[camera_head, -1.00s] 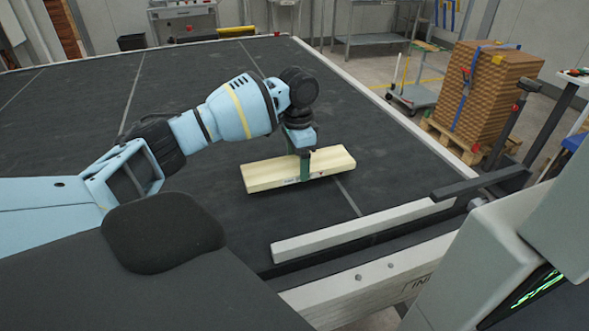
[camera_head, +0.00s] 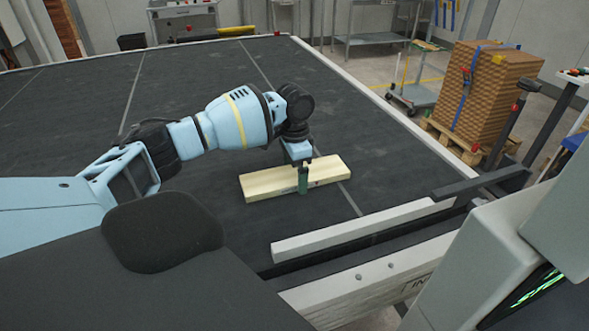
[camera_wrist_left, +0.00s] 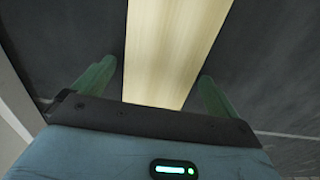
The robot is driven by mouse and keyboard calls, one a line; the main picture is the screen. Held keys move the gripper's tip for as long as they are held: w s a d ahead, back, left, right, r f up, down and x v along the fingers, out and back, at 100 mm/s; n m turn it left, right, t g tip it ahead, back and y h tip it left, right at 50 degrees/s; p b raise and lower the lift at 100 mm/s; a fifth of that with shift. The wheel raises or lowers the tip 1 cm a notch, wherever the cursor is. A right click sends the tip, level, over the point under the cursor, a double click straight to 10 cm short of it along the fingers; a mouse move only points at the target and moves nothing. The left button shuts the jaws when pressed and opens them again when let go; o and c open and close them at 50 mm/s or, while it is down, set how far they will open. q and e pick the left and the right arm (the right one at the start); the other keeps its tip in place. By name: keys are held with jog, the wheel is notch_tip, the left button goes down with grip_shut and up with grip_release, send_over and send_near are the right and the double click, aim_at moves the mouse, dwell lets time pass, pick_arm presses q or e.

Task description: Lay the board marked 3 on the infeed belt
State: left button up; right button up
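A pale wooden board (camera_head: 270,183) lies flat on the dark infeed belt (camera_head: 210,85), at a slight angle to the belt's seam lines. A small mark shows on its near edge but is too small to read. My left gripper (camera_head: 303,184) is above the board's right half, with its green fingers straddling it. In the left wrist view, the board (camera_wrist_left: 170,50) runs between the two fingers of the left gripper (camera_wrist_left: 156,75), with narrow dark gaps beside it, so the gripper is open. My right gripper is not in view.
A light rail (camera_head: 360,228) runs along the near right of the belt. A pale border (camera_head: 400,120) edges its right side. Beyond stand a strapped stack of brown boards (camera_head: 490,95) on a pallet and a cart (camera_head: 415,95). The belt is clear left of and behind the board.

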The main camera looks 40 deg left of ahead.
aim_at(295, 174)
pick_arm(q)
jog(key=shift+r, duration=3.9)
jog(key=shift+c, duration=0.4)
